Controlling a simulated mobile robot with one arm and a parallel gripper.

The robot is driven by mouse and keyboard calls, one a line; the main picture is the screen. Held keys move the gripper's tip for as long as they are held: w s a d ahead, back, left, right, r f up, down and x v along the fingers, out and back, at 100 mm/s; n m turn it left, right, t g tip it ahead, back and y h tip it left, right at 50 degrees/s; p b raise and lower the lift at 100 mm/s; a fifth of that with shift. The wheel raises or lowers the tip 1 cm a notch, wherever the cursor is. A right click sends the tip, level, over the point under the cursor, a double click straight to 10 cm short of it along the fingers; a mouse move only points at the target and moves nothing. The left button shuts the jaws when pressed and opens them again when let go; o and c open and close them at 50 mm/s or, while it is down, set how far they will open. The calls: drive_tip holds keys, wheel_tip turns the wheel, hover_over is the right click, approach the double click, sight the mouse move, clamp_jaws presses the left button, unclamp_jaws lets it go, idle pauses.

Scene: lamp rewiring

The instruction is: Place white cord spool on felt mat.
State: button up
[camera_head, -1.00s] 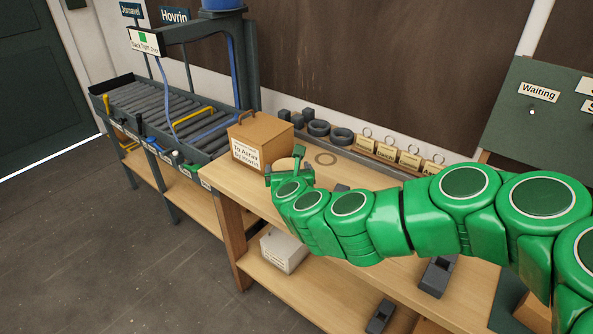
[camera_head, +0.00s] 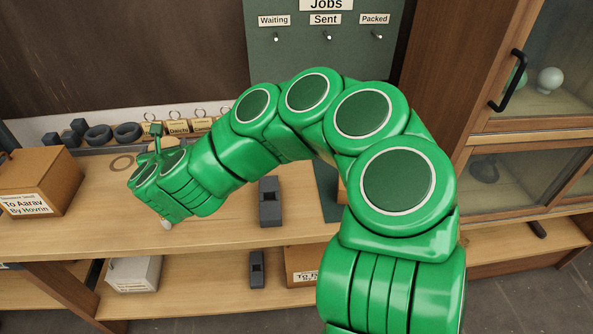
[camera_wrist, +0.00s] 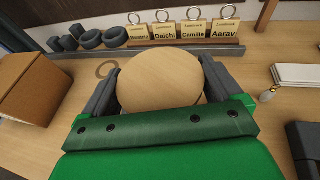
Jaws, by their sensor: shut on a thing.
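In the wrist view my gripper (camera_wrist: 160,82) has its two dark jaws on either side of a round, pale wooden disc (camera_wrist: 160,80). The disc looks like the spool's end face; no white cord shows.
A cardboard box (camera_head: 40,183) stands on the bench at left. Name tags (camera_wrist: 180,32) and dark rings (camera_head: 98,135) line the back. A dark grey block (camera_head: 270,203) stands right of my gripper. A white flat thing (camera_wrist: 298,75) lies at right. A glass-fronted cabinet (camera_head: 535,110) stands at far right.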

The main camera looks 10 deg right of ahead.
drive_tip(key=w+d+m+g+h, duration=0.1)
drive_tip(key=w+d+m+h, duration=0.25)
drive_tip(key=d, duration=0.65)
drive_tip(key=w+d+m+g+h, duration=0.1)
drive_tip(key=w+d+m+h, duration=0.2)
drive_tip(key=d, duration=0.7)
drive_tip(key=w+d+m+h, duration=0.25)
drive_tip(key=d+h, duration=0.25)
drive_tip(key=d, duration=0.5)
drive_tip(key=s+d+r+m+g+h, duration=0.1)
drive_tip(key=s+d+m+g+h, duration=0.35)
drive_tip(key=d, duration=0.95)
drive_tip(key=s+d+r+m+g+h, duration=0.15)
drive_tip(key=s+d+m+g, duration=0.55)
drive_tip(key=d, duration=0.7)
drive_tip(key=w+d+f, duration=0.3)
drive_tip(key=w+f, duration=0.6)
drive_tip(key=w, duration=0.4)
drive_tip(key=shift+d+f, duration=0.15)
drive_tip(key=shift+f, duration=0.2)
drive_tip(key=shift+w+f+g, duration=0.1)
drive_tip(key=shift+g, duration=0.15)
